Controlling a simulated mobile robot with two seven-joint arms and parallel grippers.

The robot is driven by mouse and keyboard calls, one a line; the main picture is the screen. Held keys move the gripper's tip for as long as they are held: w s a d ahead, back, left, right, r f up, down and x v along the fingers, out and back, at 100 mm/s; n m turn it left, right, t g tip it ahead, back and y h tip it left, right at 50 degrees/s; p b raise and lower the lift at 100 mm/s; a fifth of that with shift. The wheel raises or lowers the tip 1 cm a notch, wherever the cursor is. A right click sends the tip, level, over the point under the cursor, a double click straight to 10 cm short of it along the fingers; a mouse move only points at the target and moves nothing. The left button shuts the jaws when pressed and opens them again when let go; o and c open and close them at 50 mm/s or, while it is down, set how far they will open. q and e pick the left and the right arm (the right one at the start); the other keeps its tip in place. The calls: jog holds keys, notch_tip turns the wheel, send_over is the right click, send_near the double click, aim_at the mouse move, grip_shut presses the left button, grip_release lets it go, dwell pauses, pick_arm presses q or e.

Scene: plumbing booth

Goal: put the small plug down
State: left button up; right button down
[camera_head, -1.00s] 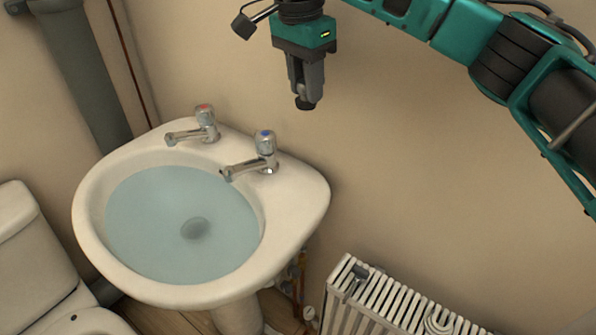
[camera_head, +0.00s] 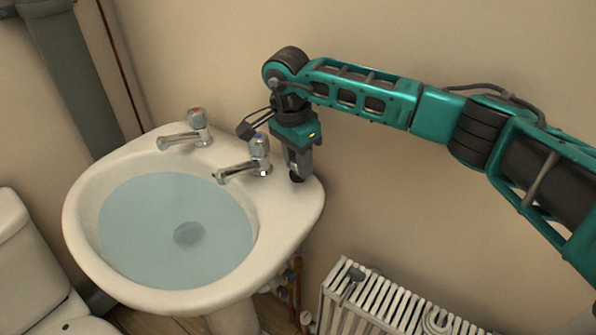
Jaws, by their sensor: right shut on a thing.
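My right gripper (camera_head: 297,172) points down over the right rear corner of the white basin (camera_head: 285,225), just right of the blue-topped tap (camera_head: 259,152). It is shut on the small plug (camera_head: 297,179), a small dark piece at its fingertips. The plug is at or just above the basin's flat ledge; I cannot tell whether it touches. Most of the plug is hidden by the fingers. My left gripper is not in view.
The basin is full of water (camera_head: 150,225), with a dark round drain (camera_head: 189,234) showing beneath. A red-topped tap (camera_head: 197,125) stands at the back. A white radiator (camera_head: 375,305) is at the lower right, a toilet (camera_head: 28,260) at the left.

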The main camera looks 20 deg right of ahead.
aim_at(293, 176)
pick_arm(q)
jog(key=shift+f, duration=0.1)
pick_arm(e)
jog(key=shift+f, duration=1.5)
jog(key=shift+f, duration=0.1)
jog(key=c, duration=0.8)
grip_release()
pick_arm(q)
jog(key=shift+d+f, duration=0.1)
pick_arm(e)
jog(key=shift+r, duration=0.3)
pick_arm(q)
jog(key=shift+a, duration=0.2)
pick_arm(e)
notch_tip(293, 176, up, 12)
jog(key=a, duration=0.1)
jog(key=shift+s+a+f, duration=0.15)
jog(key=shift+s+f, duration=0.05)
jog(key=shift+s, duration=0.05)
